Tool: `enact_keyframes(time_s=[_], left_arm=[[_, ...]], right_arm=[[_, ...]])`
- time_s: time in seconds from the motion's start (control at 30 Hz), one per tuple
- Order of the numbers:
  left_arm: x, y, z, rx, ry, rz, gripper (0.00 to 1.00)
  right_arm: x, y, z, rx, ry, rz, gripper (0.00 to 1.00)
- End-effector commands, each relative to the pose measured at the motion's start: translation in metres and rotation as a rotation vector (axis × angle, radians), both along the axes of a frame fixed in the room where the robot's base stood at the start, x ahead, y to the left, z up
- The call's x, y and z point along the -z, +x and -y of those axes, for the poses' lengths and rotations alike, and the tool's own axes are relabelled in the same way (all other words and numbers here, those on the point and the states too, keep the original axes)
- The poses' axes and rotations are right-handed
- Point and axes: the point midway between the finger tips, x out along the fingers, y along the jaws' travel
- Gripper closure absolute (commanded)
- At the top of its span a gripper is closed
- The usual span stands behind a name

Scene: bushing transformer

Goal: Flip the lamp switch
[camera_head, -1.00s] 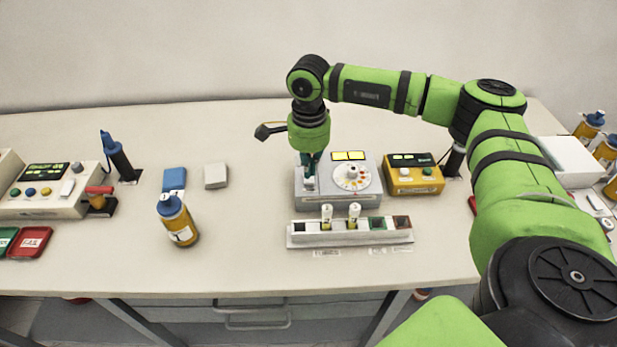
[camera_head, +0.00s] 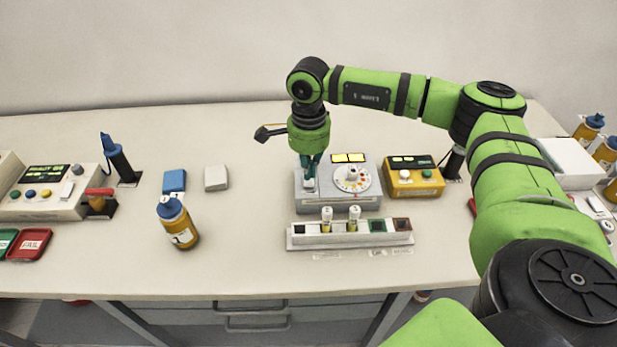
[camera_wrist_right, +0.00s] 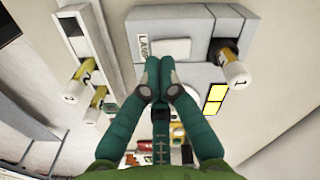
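The lamp switch (camera_wrist_right: 172,50) is a white rocker on the grey instrument box, with a partly covered label beside it reading "LAM". The grey box (camera_head: 340,203) has a dial and a lit yellow display. My right gripper (camera_wrist_right: 158,72) is shut and empty, its two green fingertips together. It points down over the left part of the box, at the near edge of the switch in the wrist view. I cannot tell whether the tips touch the switch. In the head view the fingers (camera_head: 310,168) largely hide the switch. My left gripper is in neither view.
A vial marked 1 (camera_wrist_right: 230,68) stands on the box close to my fingers. A white rack (camera_head: 350,238) with two vials is in front. A yellow two-button box (camera_head: 412,187) stands to the right. A bottle (camera_head: 178,228) stands left, with free table between.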

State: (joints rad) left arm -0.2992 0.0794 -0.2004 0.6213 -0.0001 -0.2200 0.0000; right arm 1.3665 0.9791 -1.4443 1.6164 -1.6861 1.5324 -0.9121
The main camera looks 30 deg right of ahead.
Motion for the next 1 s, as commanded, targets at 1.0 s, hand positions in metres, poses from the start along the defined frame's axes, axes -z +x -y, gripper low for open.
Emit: enact_keyframes(time_s=[1.0], left_arm=[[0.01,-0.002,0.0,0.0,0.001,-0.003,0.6]], right_arm=[[0.013,0.0,0.0,0.0,0.0,0.0,1.0]])
